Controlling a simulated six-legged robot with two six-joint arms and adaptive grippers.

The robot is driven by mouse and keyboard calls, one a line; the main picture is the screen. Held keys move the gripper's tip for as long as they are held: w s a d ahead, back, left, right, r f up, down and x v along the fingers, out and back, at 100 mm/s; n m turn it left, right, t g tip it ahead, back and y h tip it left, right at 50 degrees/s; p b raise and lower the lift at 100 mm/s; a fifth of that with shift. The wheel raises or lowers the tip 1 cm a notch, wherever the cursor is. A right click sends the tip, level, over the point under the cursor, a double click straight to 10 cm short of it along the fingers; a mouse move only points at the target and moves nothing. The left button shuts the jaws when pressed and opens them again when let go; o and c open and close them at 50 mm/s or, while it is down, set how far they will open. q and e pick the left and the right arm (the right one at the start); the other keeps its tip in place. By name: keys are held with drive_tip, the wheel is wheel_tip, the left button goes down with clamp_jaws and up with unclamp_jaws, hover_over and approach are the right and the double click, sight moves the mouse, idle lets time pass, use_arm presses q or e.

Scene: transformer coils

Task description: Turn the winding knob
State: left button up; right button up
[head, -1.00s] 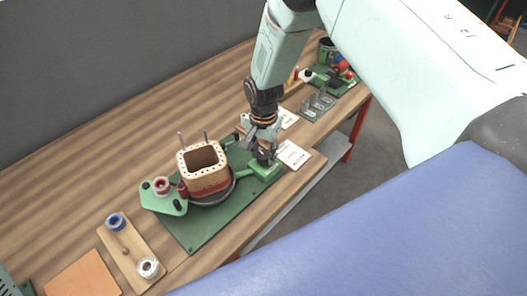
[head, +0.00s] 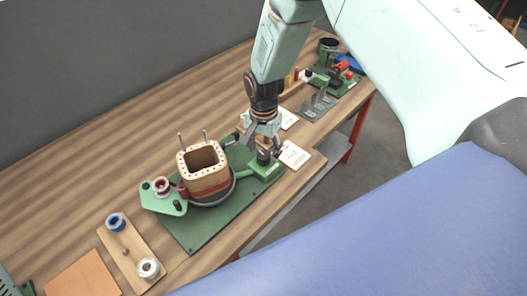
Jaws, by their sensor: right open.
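The winding fixture stands on a green base plate (head: 212,232) on the wooden bench. A square hollow coil former (head: 206,178) with two upright pins sits on it, with a dark ring around its foot. A black knob (head: 263,157) stands on the green block (head: 266,170) at the right of the plate. My right gripper (head: 258,140) points down just above and beside this knob, with its fingers apart. I cannot tell whether a finger touches the knob. My left gripper is not in view.
A red spool (head: 162,186) sits on a green bracket left of the former. A wooden holder (head: 124,246) carries blue and white spools. White cards (head: 294,155) lie right of the gripper. Metal brackets (head: 318,106) and another green fixture stand farther back. Bare bench lies behind the former.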

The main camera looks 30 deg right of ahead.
sight(264, 156)
wheel_tip(264, 156, up, 10)
drive_tip(key=shift+r, duration=0.25)
drive_tip(key=shift+s+f, duration=0.1)
drive_tip(key=shift+s, duration=0.05)
idle(0.5)
